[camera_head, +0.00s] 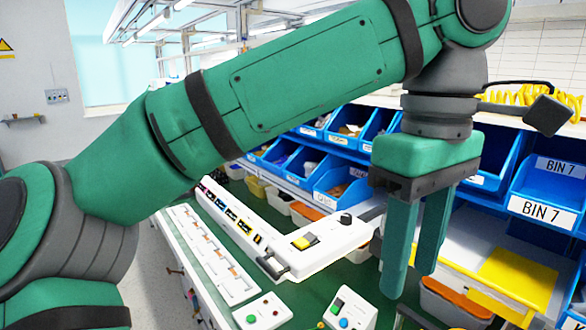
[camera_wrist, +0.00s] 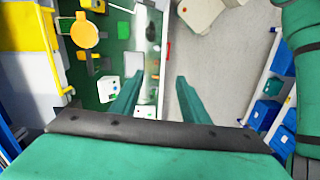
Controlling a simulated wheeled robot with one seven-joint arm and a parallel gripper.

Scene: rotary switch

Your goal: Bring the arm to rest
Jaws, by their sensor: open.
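My green arm stretches across the head view from lower left to upper right. My gripper (camera_head: 413,270) hangs at its end with two green fingers pointing down, open and empty, over the right part of the workbench. In the wrist view my gripper (camera_wrist: 152,85) also shows its two fingers apart with nothing between them. A white control panel (camera_head: 325,246) with a black rotary knob (camera_head: 346,219) and a yellow switch (camera_head: 305,241) lies to the left of the fingers. The fingers look clear of it.
Blue bins (camera_head: 550,190) with labels line the back and right. Two small button boxes (camera_head: 262,313) (camera_head: 350,310) stand on the green bench top near the front. A yellow sheet (camera_head: 518,276) lies at the right. Grey floor (camera_wrist: 215,70) is open beside the bench in the wrist view.

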